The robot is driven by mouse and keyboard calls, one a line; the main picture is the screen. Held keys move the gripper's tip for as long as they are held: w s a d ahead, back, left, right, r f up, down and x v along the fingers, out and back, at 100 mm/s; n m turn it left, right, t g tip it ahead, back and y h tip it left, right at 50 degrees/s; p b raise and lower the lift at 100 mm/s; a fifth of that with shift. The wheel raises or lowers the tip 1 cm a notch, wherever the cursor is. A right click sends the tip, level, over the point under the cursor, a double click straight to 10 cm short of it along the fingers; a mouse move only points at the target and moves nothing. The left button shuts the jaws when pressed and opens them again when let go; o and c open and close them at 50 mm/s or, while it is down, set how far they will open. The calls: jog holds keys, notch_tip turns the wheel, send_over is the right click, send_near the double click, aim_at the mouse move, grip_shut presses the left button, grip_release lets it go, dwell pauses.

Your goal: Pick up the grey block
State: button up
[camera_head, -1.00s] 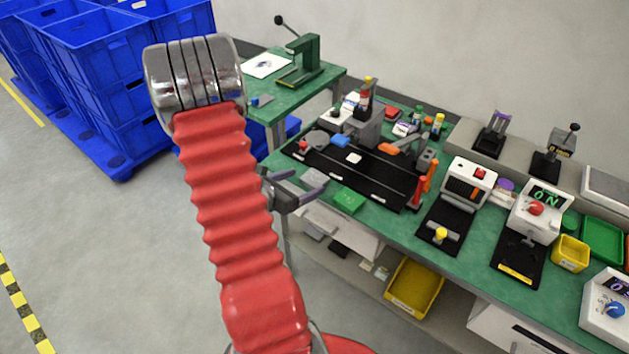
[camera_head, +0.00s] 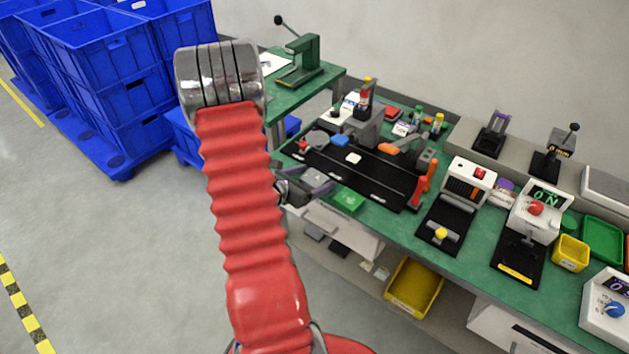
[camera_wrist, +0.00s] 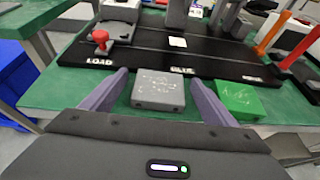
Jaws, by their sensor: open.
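The grey block (camera_wrist: 159,91) lies on the green bench top, in front of the black plate, with faint markings on its top face. In the wrist view my open gripper (camera_wrist: 158,84) has one purple-grey finger on each side of it, with a small gap on each side. In the head view my gripper (camera_head: 311,187) is at the near edge of the bench, and the fingers largely cover the grey block. I cannot tell whether the fingers are level with the block or above it.
A green block (camera_wrist: 238,99) lies just right of the right finger; it also shows in the head view (camera_head: 348,199). The black plate (camera_wrist: 140,65) with a red knob (camera_wrist: 101,36) stands behind. Blue crates (camera_head: 105,60) are at the left. A yellow bin (camera_head: 414,287) is on the lower shelf.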

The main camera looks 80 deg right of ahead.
aim_at(313, 179)
jog(key=shift+c, duration=0.2)
jog(key=c, duration=1.1)
notch_tip(313, 179, up, 10)
dwell(0.4)
